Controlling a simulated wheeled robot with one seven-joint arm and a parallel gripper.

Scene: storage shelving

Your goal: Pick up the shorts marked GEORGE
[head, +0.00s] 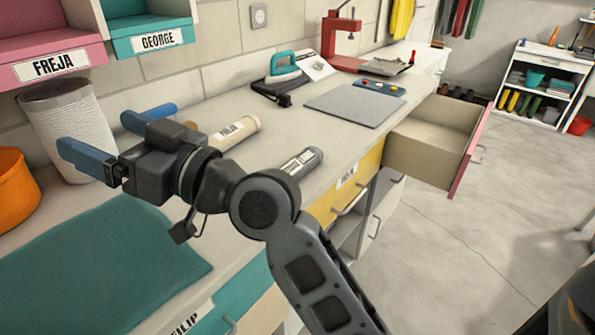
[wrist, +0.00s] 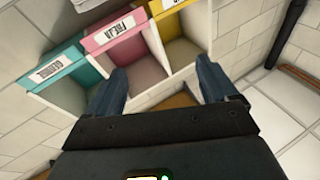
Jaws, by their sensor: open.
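I see no shorts marked GEORGE in either view. A teal bin labelled GEORGE (head: 158,40) is at the upper left in the head view, right of a pink bin labelled FREJA (head: 55,64). In the wrist view, the teal GEORGE bin (wrist: 52,72) is at the left, beside the pink FREJA bin (wrist: 116,32); the inside parts that show look empty. My gripper (head: 94,134) is open and empty above the counter, with its blue fingers apart. In the wrist view, my gripper (wrist: 160,70) points toward the bins.
A white ribbed container (head: 68,125) and an orange pot (head: 16,188) stand left of my gripper. A teal sheet (head: 110,265) lies on the counter below. Two cylinders (head: 235,132) (head: 302,162) lie rightward. An open drawer (head: 435,140) juts out. An iron (head: 284,70) stands farther back.

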